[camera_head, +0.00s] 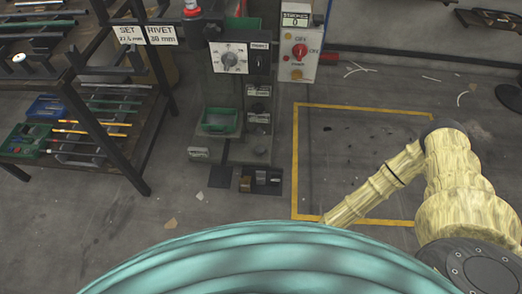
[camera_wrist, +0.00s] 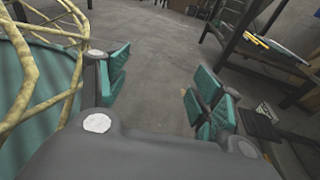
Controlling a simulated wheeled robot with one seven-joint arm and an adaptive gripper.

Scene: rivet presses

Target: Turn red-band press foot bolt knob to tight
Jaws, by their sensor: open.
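A grey press (camera_head: 225,100) stands at the top middle of the head view.
A dark rack (camera_head: 105,140) with rods and bins stands left; it also shows in the wrist view (camera_wrist: 265,55). A control box (camera_head: 300,50) with a red knob is right of the press. A yellow floor outline (camera_head: 295,150) lies right of the press foot. The floor before the press is mostly clear.

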